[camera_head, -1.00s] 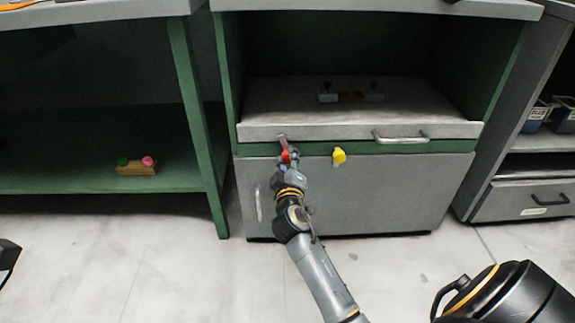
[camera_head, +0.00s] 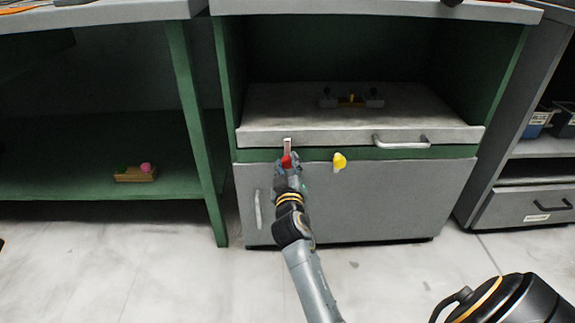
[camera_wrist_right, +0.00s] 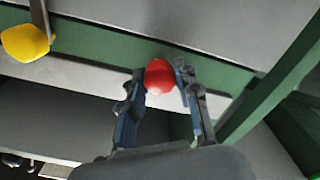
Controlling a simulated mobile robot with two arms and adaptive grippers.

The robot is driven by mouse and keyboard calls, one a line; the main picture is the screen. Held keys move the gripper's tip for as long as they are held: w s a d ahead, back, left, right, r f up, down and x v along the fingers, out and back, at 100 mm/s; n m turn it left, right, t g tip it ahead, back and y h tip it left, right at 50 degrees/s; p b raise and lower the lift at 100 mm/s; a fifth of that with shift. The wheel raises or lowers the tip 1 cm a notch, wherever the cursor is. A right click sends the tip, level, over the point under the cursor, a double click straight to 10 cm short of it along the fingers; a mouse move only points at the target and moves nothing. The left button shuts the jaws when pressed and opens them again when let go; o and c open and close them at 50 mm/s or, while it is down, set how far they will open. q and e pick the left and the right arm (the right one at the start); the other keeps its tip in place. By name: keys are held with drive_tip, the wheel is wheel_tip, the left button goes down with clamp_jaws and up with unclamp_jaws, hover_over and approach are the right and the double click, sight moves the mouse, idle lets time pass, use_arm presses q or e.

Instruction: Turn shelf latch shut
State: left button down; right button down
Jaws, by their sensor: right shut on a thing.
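The shelf latch (camera_head: 287,146) is a small metal strip with a red knob (camera_head: 287,161) at its lower end, at the left of the shelf's front edge. The strip stands about upright across the shelf's edge and the green rail. My right gripper (camera_head: 287,163) is at the red knob. In the right wrist view the red knob (camera_wrist_right: 159,77) sits between the two fingers (camera_wrist_right: 159,88), and the gripper is shut on it. The fingers partly hide the knob in the head view. My left gripper is not in view.
A yellow knob (camera_head: 339,161) is to the right on the green rail (camera_head: 400,153). The sliding shelf (camera_head: 300,100) has a bar handle (camera_head: 402,142). Below is a grey door with an upright handle (camera_head: 258,209). A wooden block (camera_head: 135,175) lies on the left green shelf.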

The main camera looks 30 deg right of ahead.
drive_tip(key=shift+f, duration=0.1)
drive_tip(key=c, duration=1)
unclamp_jaws()
drive_tip(key=shift+r, duration=0.6)
wheel_tip(320, 180, up, 9)
drive_tip(key=shift+f, duration=0.1)
drive_tip(key=shift+a, duration=0.1)
